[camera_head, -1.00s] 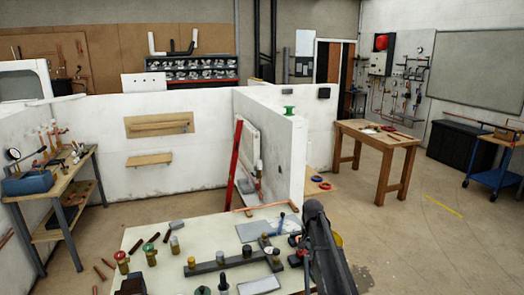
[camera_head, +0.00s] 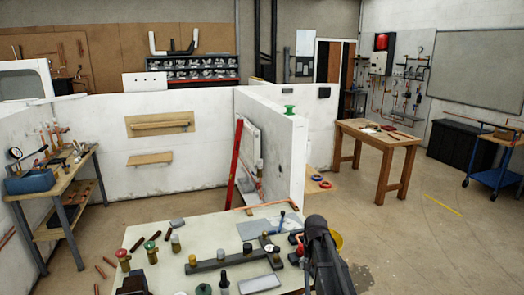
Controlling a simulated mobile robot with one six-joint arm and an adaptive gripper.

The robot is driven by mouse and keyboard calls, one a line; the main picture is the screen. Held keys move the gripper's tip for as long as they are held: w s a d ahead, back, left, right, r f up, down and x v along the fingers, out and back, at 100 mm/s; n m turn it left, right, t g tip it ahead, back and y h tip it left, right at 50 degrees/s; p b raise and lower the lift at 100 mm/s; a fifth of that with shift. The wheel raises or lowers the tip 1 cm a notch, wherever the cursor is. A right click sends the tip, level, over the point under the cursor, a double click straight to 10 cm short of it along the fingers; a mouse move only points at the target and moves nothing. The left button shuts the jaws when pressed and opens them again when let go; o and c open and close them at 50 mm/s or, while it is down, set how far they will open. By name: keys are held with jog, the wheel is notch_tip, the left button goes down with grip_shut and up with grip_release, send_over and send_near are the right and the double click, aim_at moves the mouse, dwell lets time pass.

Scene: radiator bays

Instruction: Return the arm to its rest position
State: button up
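My arm (camera_head: 328,257) shows as a dark link at the lower middle right, in front of the workbench's right edge. Its rounded top stands just beside the bench top. I cannot make out my gripper or its fingertips in this view. The white-topped workbench (camera_head: 205,238) carries a dark bar (camera_head: 232,261) with several brass and black fittings standing on it. A blue-handled tool and a grey plate (camera_head: 252,230) lie near its back right.
A low white partition (camera_head: 270,150) stands behind the bench, with a red level (camera_head: 235,163) leaning by it. A wooden table (camera_head: 377,140) stands at right. A side bench (camera_head: 55,185) is at left. The floor at right front (camera_head: 440,250) is clear.

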jog(key=s+n, duration=0.4)
jog(key=s, duration=1.4)
notch_tip(320, 180, down, 10)
jog(key=s+b, duration=0.2)
jog(key=b, duration=0.8)
jog(key=shift+s+a, duration=0.2)
jog(key=shift+a, duration=0.05)
dwell(0.3)
jog(key=shift+s, duration=0.1)
